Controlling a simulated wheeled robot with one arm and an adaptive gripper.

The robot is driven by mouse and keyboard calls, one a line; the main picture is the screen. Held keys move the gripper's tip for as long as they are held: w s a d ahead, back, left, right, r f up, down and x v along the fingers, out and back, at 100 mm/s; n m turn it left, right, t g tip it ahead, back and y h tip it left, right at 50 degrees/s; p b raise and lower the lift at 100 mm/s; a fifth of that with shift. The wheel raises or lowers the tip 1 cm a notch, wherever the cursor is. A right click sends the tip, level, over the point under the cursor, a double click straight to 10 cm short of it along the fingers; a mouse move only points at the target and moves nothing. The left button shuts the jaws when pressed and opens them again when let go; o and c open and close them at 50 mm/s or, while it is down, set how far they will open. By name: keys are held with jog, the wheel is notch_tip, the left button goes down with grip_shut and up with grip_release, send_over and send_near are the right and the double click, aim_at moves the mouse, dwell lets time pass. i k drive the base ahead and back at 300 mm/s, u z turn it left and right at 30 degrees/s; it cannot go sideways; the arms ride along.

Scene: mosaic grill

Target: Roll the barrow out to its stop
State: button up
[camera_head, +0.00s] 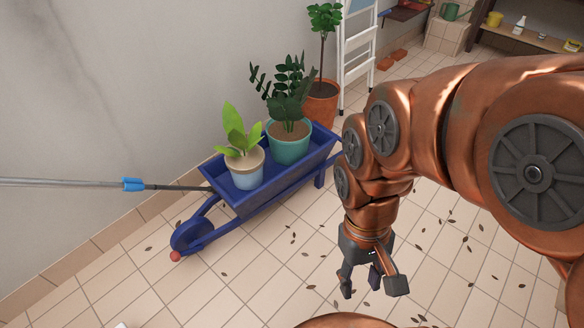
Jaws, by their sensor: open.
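A blue wheelbarrow (258,194) stands on the tiled floor along the grey wall, its wheel (187,236) toward the lower left. A red ball-shaped piece (175,256) sits at the front of the wheel. Two potted plants ride in the tray: a light pot (245,176) with broad leaves and a teal pot (289,146) with dark leaves. My gripper (368,288) hangs to the right of the barrow, apart from it, fingers pointing down, open and empty. My arm hides the floor beyond the barrow's right end, and its handles are not clearly seen.
A pole with a blue clip (133,184) reaches from the left to behind the barrow. A terracotta pot (320,104) with a small tree and a white ladder (357,45) stand behind. Scattered leaves lie on the floor. The tiles left of the wheel look mostly clear.

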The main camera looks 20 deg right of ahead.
aim_at(279, 181)
jog(key=z, duration=0.1)
jog(key=i, duration=0.95)
jog(key=u, duration=0.15)
